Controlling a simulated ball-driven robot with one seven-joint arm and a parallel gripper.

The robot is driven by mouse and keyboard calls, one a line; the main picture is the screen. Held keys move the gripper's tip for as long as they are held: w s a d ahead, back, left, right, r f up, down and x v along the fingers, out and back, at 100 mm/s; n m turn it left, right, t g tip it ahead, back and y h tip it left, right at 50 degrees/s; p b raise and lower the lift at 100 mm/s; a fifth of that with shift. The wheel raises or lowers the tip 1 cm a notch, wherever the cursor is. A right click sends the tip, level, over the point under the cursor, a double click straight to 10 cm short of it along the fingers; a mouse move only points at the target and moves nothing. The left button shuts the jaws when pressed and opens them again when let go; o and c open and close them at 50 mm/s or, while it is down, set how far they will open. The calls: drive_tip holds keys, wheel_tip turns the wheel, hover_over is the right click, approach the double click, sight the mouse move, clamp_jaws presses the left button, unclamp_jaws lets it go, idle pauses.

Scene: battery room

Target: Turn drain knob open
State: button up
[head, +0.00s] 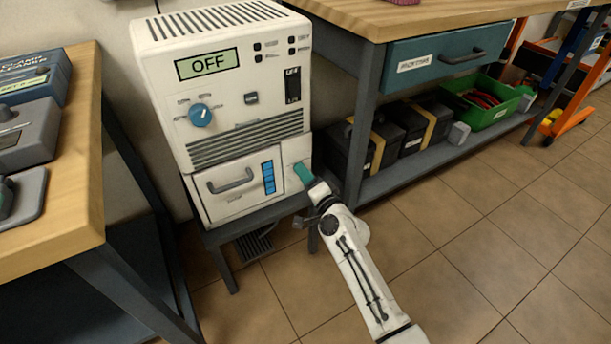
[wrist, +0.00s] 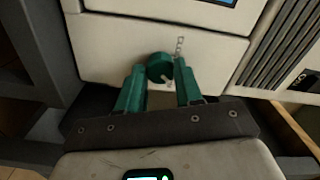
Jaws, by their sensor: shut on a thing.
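The drain knob (wrist: 160,66) is a small round teal knob on the lower white front panel of the machine (head: 240,95). In the wrist view a small white mark shows on the knob, and a printed scale sits beside it on the panel. My gripper (wrist: 160,76) has teal fingers, one on each side of the knob, shut on it. In the head view my gripper (head: 303,173) reaches the panel's right side and hides the knob. The machine's display (head: 208,64) reads OFF.
A drawer with a grey handle (head: 230,182) and blue level strip is left of my gripper. A wooden workbench (head: 50,150) stands at left. Another bench with a blue drawer (head: 440,57) stands at right, black cases (head: 392,132) on its shelf. The tiled floor in front is clear.

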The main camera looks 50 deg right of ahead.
drive_tip(key=shift+m, duration=0.6)
drive_tip(key=o, duration=1)
drive_tip(key=shift+o, duration=0.2)
drive_tip(key=v, duration=1.1)
drive_tip(key=shift+w, duration=0.1)
